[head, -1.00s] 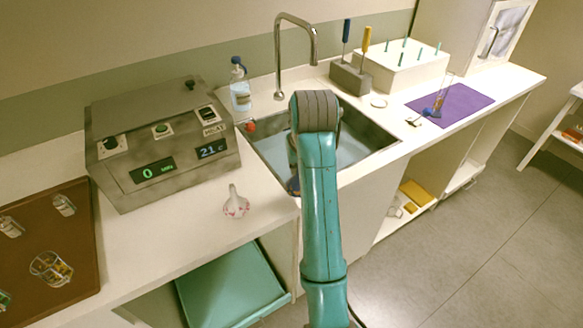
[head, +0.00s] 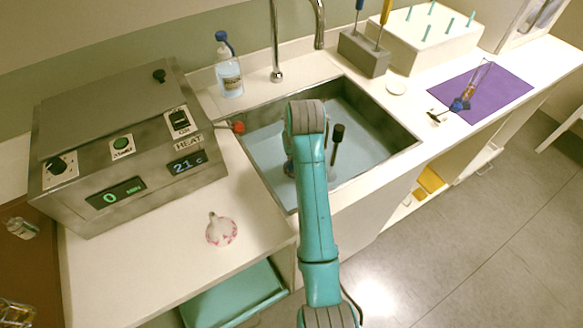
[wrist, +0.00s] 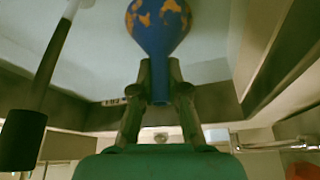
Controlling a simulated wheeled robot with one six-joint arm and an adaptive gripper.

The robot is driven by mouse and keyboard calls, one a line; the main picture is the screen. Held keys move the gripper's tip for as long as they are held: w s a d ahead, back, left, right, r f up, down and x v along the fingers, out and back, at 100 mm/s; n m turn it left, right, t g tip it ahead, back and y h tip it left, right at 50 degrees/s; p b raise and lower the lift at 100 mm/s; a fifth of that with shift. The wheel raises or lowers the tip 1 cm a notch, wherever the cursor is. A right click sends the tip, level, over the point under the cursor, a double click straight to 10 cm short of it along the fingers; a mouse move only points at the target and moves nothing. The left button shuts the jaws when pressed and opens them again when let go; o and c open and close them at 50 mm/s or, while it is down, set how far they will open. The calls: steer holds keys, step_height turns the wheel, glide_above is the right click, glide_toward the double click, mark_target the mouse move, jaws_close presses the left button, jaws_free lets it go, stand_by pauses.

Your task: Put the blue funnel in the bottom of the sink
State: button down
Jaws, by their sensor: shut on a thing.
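The blue funnel (wrist: 158,30), with orange patches, fills the top middle of the wrist view. My gripper (wrist: 160,82) is shut on its narrow stem, and the wide part lies beyond the fingertips. In the head view my arm reaches over the sink (head: 402,143), a metal-rimmed basin with a pale blue inside. A small dark blue bit of the funnel (head: 289,168) shows at the left edge of my arm; the rest is hidden. I cannot tell whether the funnel touches the sink bottom.
A black-ended rod (head: 338,133) stands tilted in the sink, right of my arm; it also shows in the wrist view (wrist: 22,138). A curved faucet (head: 276,40) rises behind.

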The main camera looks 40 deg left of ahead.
steer(key=shift+f, duration=4.3)
steer(key=c, duration=1.2)
jaws_free()
steer(key=v, duration=1.2)
steer(key=shift+w, duration=0.1)
